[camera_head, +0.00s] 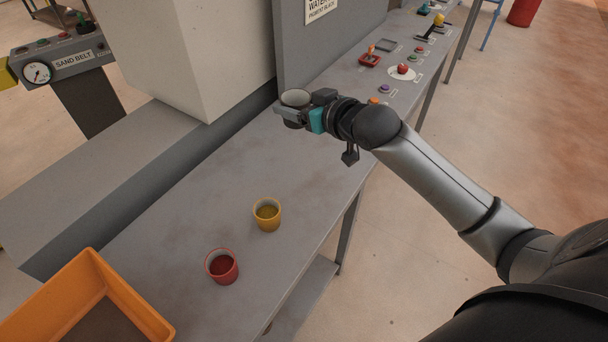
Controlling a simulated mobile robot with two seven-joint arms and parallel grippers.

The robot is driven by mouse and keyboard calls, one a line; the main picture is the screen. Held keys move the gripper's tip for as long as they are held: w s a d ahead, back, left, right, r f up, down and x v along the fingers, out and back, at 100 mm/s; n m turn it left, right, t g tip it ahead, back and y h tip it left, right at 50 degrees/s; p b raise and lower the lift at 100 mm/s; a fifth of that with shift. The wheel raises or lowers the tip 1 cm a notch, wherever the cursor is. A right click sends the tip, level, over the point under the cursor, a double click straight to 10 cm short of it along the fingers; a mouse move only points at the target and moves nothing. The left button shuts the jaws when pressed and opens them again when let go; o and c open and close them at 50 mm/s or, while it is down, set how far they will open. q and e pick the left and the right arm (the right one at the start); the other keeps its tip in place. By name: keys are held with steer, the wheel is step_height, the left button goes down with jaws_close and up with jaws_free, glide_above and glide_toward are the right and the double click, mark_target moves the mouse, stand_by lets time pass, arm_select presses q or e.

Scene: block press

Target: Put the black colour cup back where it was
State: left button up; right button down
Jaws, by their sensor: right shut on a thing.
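My right gripper (303,113) is shut on the black colour cup (294,98) at the far part of the grey bench. The cup's pale round opening faces up, and its dark side is mostly hidden by the fingers. Whether the cup touches the bench top I cannot tell. A yellow cup (267,215) and a red cup (222,267) stand upright on the bench nearer to me, well apart from the gripper. My left gripper is not in view.
An orange bin (140,306) stands at the lower left. A large grey panel (325,45) rises right behind the held cup. Buttons and levers, including a red button (403,69), line the bench beyond my arm. The bench (325,175) between the held cup and yellow cup is clear.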

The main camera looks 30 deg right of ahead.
steer(key=shift+d+f, duration=0.3)
steer(key=shift+d, duration=0.45)
step_height(320, 180, down, 16)
steer(key=b, duration=0.3)
steer(key=shift+r, duration=0.25)
steer(key=shift+f+b, duration=0.7)
steer(key=shift+f, duration=1.45)
steer(key=shift+f, duration=0.15)
jaws_free()
